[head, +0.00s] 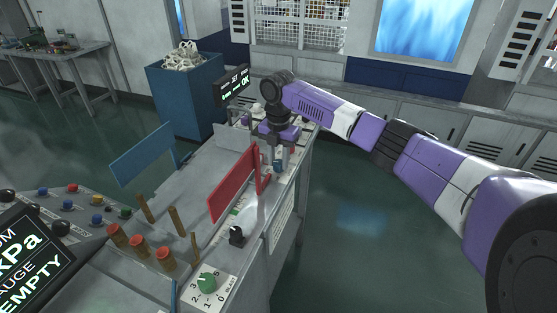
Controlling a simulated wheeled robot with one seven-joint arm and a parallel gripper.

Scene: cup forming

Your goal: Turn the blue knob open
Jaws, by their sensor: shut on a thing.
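My gripper (279,150) points down over the far right part of the grey bench, at the end of my purple and white arm. It is shut on the blue knob (278,166), of which only a small blue part shows beneath the fingers. The fingers hide most of the knob, and I cannot tell how far it is turned.
A red upright panel (233,184) stands just in front of my gripper. A black knob (237,235) and a green dial (207,282) lie nearer. A small display reading OK (232,86) stands behind. A blue bin (187,95) is at the back left. The floor at right is clear.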

